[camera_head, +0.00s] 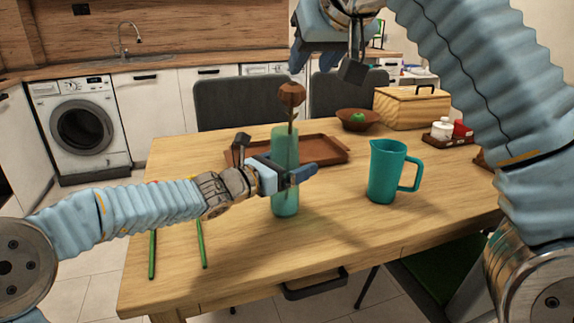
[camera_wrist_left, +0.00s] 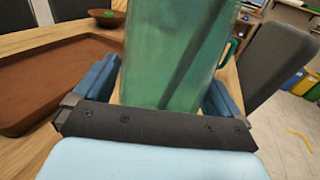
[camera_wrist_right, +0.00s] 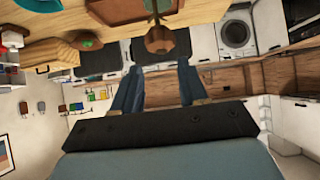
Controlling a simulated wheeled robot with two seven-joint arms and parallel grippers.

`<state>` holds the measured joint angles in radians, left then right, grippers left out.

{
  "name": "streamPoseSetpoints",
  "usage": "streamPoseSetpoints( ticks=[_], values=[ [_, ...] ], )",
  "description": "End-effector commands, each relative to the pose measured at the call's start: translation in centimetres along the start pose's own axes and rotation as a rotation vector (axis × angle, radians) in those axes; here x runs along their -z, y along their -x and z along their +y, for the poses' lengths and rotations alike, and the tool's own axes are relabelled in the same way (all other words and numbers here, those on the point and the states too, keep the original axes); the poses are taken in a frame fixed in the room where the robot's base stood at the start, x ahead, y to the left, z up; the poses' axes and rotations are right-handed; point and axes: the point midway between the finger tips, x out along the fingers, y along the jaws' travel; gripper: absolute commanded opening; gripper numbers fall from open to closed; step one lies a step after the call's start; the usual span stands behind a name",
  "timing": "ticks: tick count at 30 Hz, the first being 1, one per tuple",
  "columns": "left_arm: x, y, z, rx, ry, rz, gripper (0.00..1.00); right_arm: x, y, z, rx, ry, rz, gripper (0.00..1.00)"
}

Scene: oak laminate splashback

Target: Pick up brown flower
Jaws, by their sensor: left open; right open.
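The brown flower (camera_head: 291,95) stands upright on a thin stem in a tall translucent green vase (camera_head: 285,148) on the table. My left gripper (camera_head: 290,172) is open, with its fingers on either side of the vase. The left wrist view shows the vase (camera_wrist_left: 175,55) filling the gap between the fingers; contact cannot be told. My right gripper (camera_head: 302,58) is open and empty, above the flower. In the right wrist view the flower (camera_wrist_right: 160,40) lies just beyond the fingertips, in line with the gap between them.
A teal jug (camera_head: 384,172) stands right of the vase. A brown tray (camera_head: 322,151) lies behind the vase, with a bowl (camera_head: 352,124) and wooden box (camera_head: 408,108) farther back. Green sticks (camera_head: 201,243) lie at the front left. Grey chairs (camera_head: 237,103) stand behind the table.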

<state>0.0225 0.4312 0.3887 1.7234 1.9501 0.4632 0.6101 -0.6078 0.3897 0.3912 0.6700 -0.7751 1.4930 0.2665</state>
Motion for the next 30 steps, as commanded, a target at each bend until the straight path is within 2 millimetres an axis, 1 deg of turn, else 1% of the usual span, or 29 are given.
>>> streamPoseSetpoints(
  ticks=[1,2,12,14,16,17,20,23,25,26,27,29,30],
  values=[
    [0.0,0.0,0.0,0.0,0.0,0.0,0.98,0.0,0.0,0.0,0.0,0.0,0.0,0.43],
    [0.0,0.0,0.0,0.0,0.0,0.0,0.95,0.0,0.0,0.0,0.0,0.0,0.0,0.43],
    [0.0,0.0,0.0,0.0,0.0,0.0,0.43,0.0,0.0,0.0,0.0,0.0,0.0,0.43],
    [0.0,0.0,0.0,0.0,0.0,0.0,0.35,0.0,0.0,0.0,0.0,0.0,0.0,0.43],
    [0.0,0.1,0.0,0.0,0.0,0.0,0.35,0.0,0.0,0.0,0.0,0.0,0.0,0.41],
    [0.0,0.1,0.0,0.0,0.0,0.0,0.35,0.0,0.0,0.0,-0.001,0.001,0.0,0.36],
    [0.0,0.1,0.0,0.0,0.0,0.0,0.35,-0.3,-0.4,-0.2,-0.025,0.057,-0.007,0.36],
    [0.0,0.1,0.0,0.0,0.0,0.0,0.35,-1.2,-1.5,-0.6,-0.105,0.249,-0.033,0.36],
    [0.0,0.1,0.0,0.0,0.0,0.0,0.35,-2.1,-2.7,-1.0,-0.197,0.481,-0.068,0.36],
    [0.0,0.1,0.0,0.0,0.0,0.0,0.35,-2.6,-3.1,-1.2,-0.241,0.601,-0.088,0.36],
    [0.0,0.1,0.0,0.0,0.0,0.0,0.35,-3.3,-3.8,-1.5,-0.306,0.776,-0.121,0.36],
    [0.0,0.1,0.0,0.0,0.0,0.0,0.35,-4.2,-4.6,-1.9,-0.406,1.056,-0.182,0.36],
    [0.0,0.1,0.0,0.0,0.0,0.0,0.35,-4.8,-5.1,-2.3,-0.469,1.246,-0.228,0.36]
  ],
)
